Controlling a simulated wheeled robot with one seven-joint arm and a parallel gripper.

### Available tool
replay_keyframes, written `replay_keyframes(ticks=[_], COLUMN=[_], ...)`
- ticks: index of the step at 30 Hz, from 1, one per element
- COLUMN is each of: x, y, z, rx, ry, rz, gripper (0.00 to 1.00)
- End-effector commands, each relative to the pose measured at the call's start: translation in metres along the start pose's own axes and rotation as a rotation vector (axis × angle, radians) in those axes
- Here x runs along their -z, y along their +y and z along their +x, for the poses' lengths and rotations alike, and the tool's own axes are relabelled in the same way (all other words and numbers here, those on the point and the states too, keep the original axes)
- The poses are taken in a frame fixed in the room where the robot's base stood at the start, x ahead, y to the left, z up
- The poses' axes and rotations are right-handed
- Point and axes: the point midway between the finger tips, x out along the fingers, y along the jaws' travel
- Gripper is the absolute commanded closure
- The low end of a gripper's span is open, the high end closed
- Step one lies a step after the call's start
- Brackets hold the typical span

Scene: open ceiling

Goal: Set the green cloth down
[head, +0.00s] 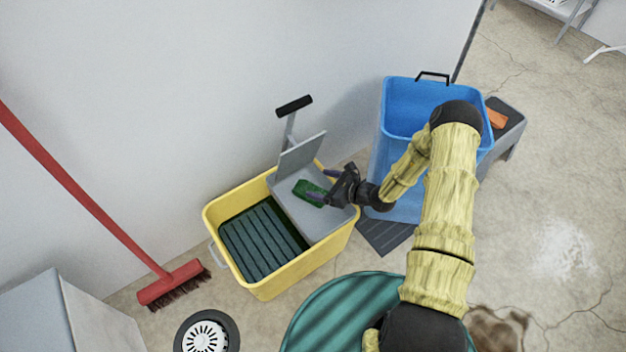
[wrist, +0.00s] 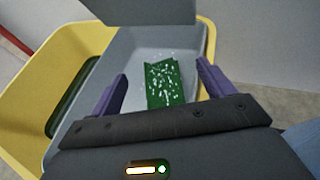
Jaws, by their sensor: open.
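The green cloth (head: 309,192) lies on the grey wringer tray (head: 318,225) of the yellow mop bucket (head: 268,283). In the wrist view the cloth (wrist: 165,83) is speckled with white and lies between and beyond the two purple fingers. My gripper (head: 322,185) is over the grey tray at the cloth, and in the wrist view its fingers (wrist: 160,85) are spread wide, with visible gaps to the cloth on both sides. The height of the fingers above the tray is hard to tell.
A blue bin (head: 400,100) stands right of the bucket, behind my arm. The wringer handle (head: 294,106) rises near the wall. A red broom (head: 172,284) is at left, and a round teal object (head: 315,318) is in front. Open floor (head: 565,190) lies at right.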

Motion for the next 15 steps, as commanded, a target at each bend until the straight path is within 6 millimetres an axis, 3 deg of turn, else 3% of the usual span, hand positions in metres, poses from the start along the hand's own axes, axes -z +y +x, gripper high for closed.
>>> replay_keyframes(ticks=[1,9,15], x=[-0.004,-0.006,-0.004], y=[-0.001,0.001,0.002], z=[-0.014,-0.064,-0.083], rx=[0.002,-0.003,-0.006], ry=[0.000,-0.006,-0.007], rz=[0.002,-0.002,-0.004], gripper=[0.19,0.19,0.19])
